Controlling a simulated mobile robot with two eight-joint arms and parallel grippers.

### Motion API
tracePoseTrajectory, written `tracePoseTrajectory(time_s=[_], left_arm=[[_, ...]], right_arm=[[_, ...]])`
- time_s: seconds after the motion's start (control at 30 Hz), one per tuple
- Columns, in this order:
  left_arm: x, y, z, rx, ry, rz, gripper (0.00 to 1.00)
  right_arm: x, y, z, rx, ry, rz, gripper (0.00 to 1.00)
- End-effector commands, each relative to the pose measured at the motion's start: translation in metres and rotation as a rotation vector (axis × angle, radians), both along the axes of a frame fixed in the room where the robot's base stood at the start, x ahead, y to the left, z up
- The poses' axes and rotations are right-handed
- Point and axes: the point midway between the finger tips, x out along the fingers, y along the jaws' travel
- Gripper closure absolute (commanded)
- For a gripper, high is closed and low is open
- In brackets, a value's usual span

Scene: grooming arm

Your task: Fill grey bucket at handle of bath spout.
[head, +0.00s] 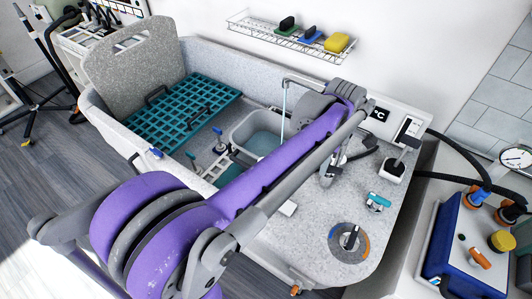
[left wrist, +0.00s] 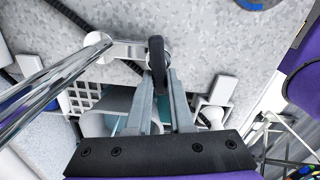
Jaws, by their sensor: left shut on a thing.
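The grey bucket (head: 243,131) stands in the bath under the bath spout (head: 297,80). A thin stream of water runs down from the spout into the bucket, and bluish water (head: 263,144) shows inside. In the left wrist view my left gripper (left wrist: 160,72) is shut on the dark handle (left wrist: 156,50), which joins a chrome fitting (left wrist: 125,49). My right gripper is not in view.
A teal grid (head: 185,112) lies in the left of the bath, with a grey panel (head: 130,60) upright behind it. A wire shelf (head: 290,38) hangs on the wall.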

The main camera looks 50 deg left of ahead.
Motion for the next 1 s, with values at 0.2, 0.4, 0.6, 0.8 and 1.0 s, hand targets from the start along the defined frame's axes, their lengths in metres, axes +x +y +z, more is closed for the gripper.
tracePoseTrajectory(time_s=[0.2, 0.4, 0.6, 0.8, 1.0], left_arm=[[0.0027, 0.0009, 0.0003, -0.001, 0.0, -0.164, 1.0], [0.0027, 0.0009, 0.0002, -0.001, 0.0, -0.166, 1.0], [0.0033, 0.001, 0.0002, 0.0, 0.0, -0.213, 0.66], [0.0031, 0.0011, 0.0001, 0.0, 0.0, -0.212, 0.43], [0.0031, 0.0011, 0.0002, 0.0, 0.0, -0.212, 0.43]], right_arm=[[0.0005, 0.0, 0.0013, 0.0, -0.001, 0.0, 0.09], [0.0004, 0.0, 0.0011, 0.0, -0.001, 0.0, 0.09], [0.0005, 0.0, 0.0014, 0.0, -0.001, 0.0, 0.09], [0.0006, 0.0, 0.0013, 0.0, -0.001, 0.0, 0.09], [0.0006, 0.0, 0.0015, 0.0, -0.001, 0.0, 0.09]])
